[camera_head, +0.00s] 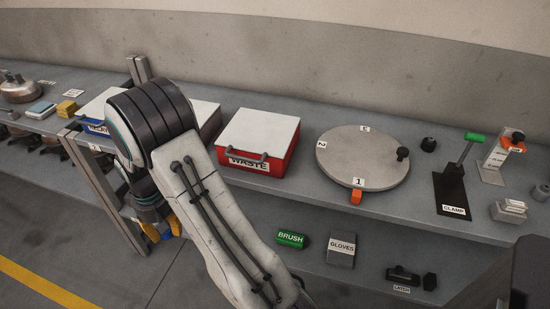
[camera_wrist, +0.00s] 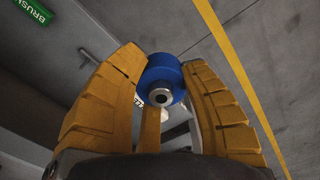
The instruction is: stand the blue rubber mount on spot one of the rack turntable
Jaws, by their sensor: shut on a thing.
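The blue rubber mount (camera_wrist: 160,76) sits between the yellow fingers of my gripper (camera_wrist: 163,68) in the wrist view. It is a short blue cylinder with a metal centre, and my gripper is shut on it. In the head view my gripper (camera_head: 160,229) hangs low in front of the bench at the left, partly hidden by my arm. The rack turntable (camera_head: 366,158) is a round grey disc on the bench, to the right of my gripper. The label of spot one (camera_head: 358,182) is at its front edge, above an orange tab (camera_head: 356,197). The disc surface behind that label looks bare.
A red WASTE bin (camera_head: 285,161) with a pale lid stands left of the turntable. A dark knob (camera_head: 402,153) rises at the disc's right edge. A green-handled clamp (camera_head: 452,185) stands farther right. BRUSH (camera_head: 291,240) and GLOVES (camera_head: 341,250) items lie on the lower shelf.

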